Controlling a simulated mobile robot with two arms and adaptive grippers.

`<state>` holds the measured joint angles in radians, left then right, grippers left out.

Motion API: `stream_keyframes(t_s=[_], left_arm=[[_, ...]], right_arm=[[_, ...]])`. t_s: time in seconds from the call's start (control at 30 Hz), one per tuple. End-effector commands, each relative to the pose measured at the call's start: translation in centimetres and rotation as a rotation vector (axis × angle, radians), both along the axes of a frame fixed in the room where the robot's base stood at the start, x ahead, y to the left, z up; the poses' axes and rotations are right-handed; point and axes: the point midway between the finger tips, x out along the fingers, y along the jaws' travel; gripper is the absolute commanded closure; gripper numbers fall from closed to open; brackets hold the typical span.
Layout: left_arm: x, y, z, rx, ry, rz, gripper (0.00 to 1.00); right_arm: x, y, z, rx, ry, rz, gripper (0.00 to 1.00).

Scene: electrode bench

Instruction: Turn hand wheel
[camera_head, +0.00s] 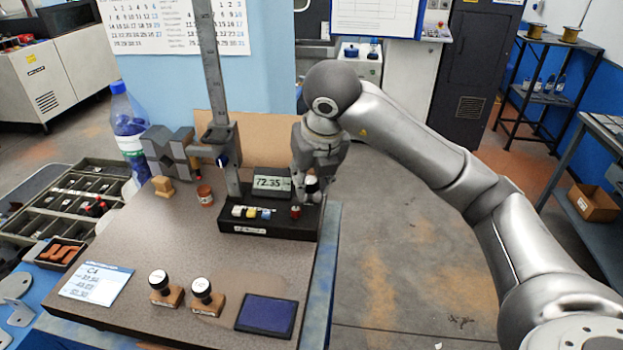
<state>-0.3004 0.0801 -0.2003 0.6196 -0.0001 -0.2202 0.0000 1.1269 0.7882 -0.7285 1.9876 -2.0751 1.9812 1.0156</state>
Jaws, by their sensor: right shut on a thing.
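The height gauge stands at the back of the brown plate (215,255), with a tall grey column (212,70) and a black base (255,228). Its display (271,183) reads 72.35. My right gripper (312,175) reaches down from above at the right side of the gauge. It is shut on the hand wheel (312,188), a small dark and pale knob beside the display. The fingers hide much of the wheel. My left gripper is not in view.
Two stamps (159,283) (202,292), a blue ink pad (267,316) and a written card (96,283) lie at the front of the plate. A partitioned tray (70,195) and a water bottle (128,120) stand at the left. The plate's middle is clear.

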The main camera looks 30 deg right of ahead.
Motion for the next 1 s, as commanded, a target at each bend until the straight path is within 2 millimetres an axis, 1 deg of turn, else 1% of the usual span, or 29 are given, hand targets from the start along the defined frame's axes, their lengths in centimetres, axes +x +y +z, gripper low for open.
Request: stream_keyframes(t_s=[0.33,0.37,0.5,0.53,0.83,0.93,1.0], left_arm=[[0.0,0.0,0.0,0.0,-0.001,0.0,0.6],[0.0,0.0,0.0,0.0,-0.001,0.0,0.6],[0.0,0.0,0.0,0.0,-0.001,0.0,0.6],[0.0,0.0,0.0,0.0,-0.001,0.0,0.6],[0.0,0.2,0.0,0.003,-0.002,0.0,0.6],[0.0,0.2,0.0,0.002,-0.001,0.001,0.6],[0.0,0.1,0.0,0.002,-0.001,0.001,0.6]], right_arm=[[0.1,0.0,0.1,0.001,-0.004,-0.004,0.94],[0.1,0.0,0.2,0.001,-0.004,-0.004,0.67],[0.1,0.0,0.1,0.001,-0.003,-0.003,0.49],[0.1,0.0,0.1,0.001,-0.003,-0.003,0.48],[0.0,0.0,0.1,0.0,-0.001,-0.001,0.48],[-0.2,0.0,0.6,-0.001,-0.003,0.0,0.48],[-0.4,0.1,1.3,-0.001,-0.005,0.0,0.48]])
